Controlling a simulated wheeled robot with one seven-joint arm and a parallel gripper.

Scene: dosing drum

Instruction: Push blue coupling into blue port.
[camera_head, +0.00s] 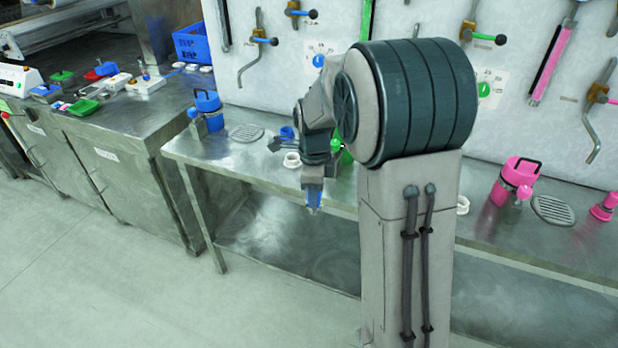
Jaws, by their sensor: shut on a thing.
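I cannot tell which blue part is the port.
The steel bench (205,150) also holds a drain grate (247,132), a white ring (292,160) and a pink drum (516,180). My arm hides the bench's middle. The floor in front (120,290) is clear.

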